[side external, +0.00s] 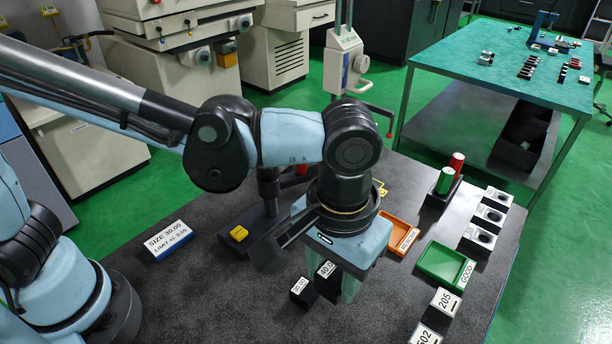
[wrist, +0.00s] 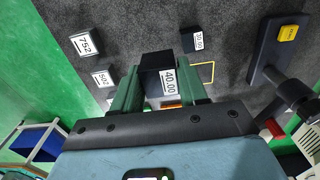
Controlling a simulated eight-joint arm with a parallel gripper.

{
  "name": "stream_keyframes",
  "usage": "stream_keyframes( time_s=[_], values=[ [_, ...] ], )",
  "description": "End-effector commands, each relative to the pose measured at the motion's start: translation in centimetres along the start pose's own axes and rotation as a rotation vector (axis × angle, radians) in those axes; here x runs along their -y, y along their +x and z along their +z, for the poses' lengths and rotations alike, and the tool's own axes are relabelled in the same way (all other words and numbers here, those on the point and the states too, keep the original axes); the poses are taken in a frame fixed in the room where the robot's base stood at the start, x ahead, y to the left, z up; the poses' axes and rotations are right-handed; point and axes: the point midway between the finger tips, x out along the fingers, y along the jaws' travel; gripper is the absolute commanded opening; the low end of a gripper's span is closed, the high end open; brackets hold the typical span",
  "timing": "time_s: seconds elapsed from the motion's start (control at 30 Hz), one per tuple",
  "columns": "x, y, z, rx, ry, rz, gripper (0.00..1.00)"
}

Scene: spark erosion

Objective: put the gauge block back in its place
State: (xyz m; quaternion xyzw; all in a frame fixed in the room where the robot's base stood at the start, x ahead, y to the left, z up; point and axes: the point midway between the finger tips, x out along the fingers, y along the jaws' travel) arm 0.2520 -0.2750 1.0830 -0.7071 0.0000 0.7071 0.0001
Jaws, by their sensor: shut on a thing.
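A black gauge block labelled 40.00 (wrist: 152,66) is between the two green fingers of my gripper (wrist: 158,90) in the wrist view, and the fingers are shut on it. In the side view the block (side external: 325,284) shows below my gripper (side external: 336,280), its label facing up; part of it is hidden by a finger. The gap between it and the table is hard to judge. A smaller black block labelled 30.00 (side external: 301,292) stands beside it on the table; it also shows in the wrist view (wrist: 194,40). A yellow outline (wrist: 207,72) is marked on the table.
A sign reading SIZE 30.00 (side external: 167,240) lies at the left. An orange tray (side external: 397,240) and a green tray marked GOOD (side external: 441,264) lie to the right. Several numbered blocks (side external: 444,302) line the right edge. A stand with a yellow button (side external: 239,233) is at the left.

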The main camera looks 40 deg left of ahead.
Motion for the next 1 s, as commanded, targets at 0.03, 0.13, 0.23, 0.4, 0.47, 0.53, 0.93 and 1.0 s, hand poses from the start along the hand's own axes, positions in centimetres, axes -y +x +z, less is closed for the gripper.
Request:
stream_keyframes(
  time_s=[0.03, 0.13, 0.23, 0.4, 0.47, 0.53, 0.93, 1.0],
  values=[
    [-1.0, 0.3, -0.2, 0.000, 0.003, 0.000, 0.00],
    [-2.5, 1.0, -0.4, 0.000, 0.003, 0.000, 0.00],
    [-3.7, 1.6, -0.6, 0.000, 0.002, 0.000, 0.00],
    [-4.6, 3.0, -0.7, 0.000, 0.000, 0.000, 0.00],
    [-4.7, 3.9, -0.7, 0.000, 0.000, 0.000, 0.00],
    [-4.6, 4.8, -0.7, 0.000, 0.000, 0.000, 0.00],
    [-4.6, 9.0, -0.8, 0.000, 0.000, 0.000, 0.00],
    [-4.6, 9.7, -0.7, -0.001, 0.000, 0.000, 0.00]
  ],
)
